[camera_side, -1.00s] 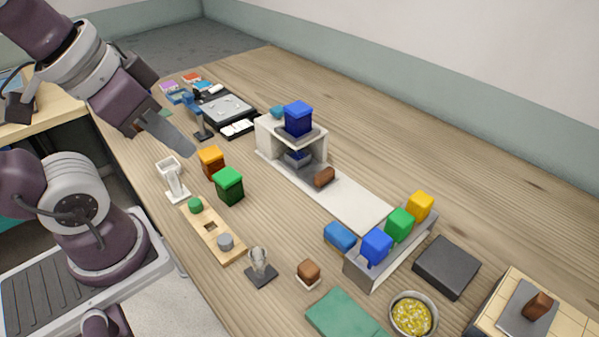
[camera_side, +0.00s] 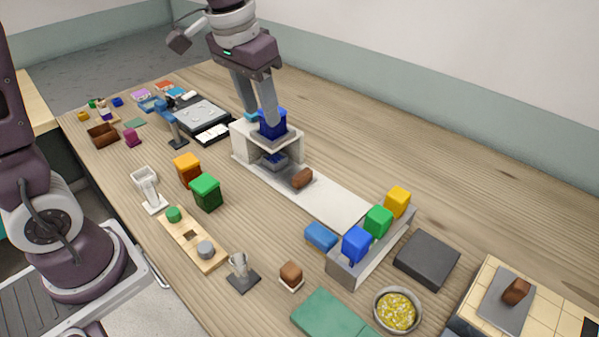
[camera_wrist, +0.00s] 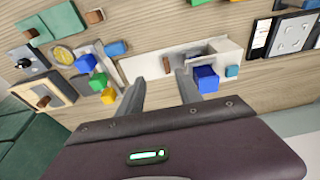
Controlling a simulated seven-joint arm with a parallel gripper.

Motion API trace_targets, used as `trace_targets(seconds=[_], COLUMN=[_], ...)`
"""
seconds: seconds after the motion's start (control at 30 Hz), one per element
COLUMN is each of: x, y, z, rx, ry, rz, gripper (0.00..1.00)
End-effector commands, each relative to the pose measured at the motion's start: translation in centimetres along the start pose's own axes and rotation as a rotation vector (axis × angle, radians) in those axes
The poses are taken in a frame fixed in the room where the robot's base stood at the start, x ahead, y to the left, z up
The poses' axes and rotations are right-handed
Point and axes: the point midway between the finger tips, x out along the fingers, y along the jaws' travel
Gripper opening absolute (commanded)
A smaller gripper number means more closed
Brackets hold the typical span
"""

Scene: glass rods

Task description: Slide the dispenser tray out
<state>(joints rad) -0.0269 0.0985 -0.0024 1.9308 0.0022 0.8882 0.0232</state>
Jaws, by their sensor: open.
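The white dispenser (camera_side: 244,138) stands on the table in the side view, with a dark blue block-shaped hopper (camera_side: 272,126) on top. A small grey tray piece (camera_side: 277,166) with something blue in it sits under the hopper, in the opening. My gripper (camera_side: 261,113) is open, pointing down, its fingers at the hopper's top in this view. In the wrist view, the hopper (camera_wrist: 206,78) lies just right of the right finger, not between the fingers of my gripper (camera_wrist: 159,78). I cannot tell whether they touch. The tray is largely hidden there.
A long white strip (camera_side: 340,202) runs from the dispenser, with a brown block (camera_side: 302,178) on it. A grey rack (camera_side: 385,248) with blue, green and yellow blocks stands at its far end. Orange (camera_side: 187,168) and green (camera_side: 206,191) containers stand left. The table behind the strip is clear.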

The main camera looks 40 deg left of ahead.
Motion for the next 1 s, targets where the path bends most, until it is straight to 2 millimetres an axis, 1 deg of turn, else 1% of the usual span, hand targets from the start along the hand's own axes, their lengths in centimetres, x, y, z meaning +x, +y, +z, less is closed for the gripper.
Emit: trace_targets(seconds=[0.03, 0.07, 0.1, 0.17, 0.2, 0.3, 0.43, 0.7, 0.83, 1.0], x=[3.2, 5.2, 7.8, 11.6, 13.7, 17.8, 20.0, 24.8, 26.2, 26.5], y=[-0.2, -0.4, -0.5, -0.8, -0.9, -1.1, -1.2, -1.1, -1.1, -1.1], z=[-2.3, -3.6, -4.9, -6.4, -7.1, -7.8, -7.9, -6.7, -6.5, -6.4], rx=[-0.001, 0.000, 0.000, 0.000, 0.000, 0.000, 0.000, 0.000, 0.000, 0.000], ry=[-0.052, -0.077, -0.108, -0.148, -0.170, -0.208, -0.225, -0.227, -0.225, -0.224], rz=[0.000, 0.001, 0.002, 0.003, 0.004, 0.006, 0.007, 0.007, 0.007, 0.007], gripper=[0.42, 0.42, 0.42, 0.42, 0.42, 0.42, 0.42, 0.42, 0.42, 0.42])
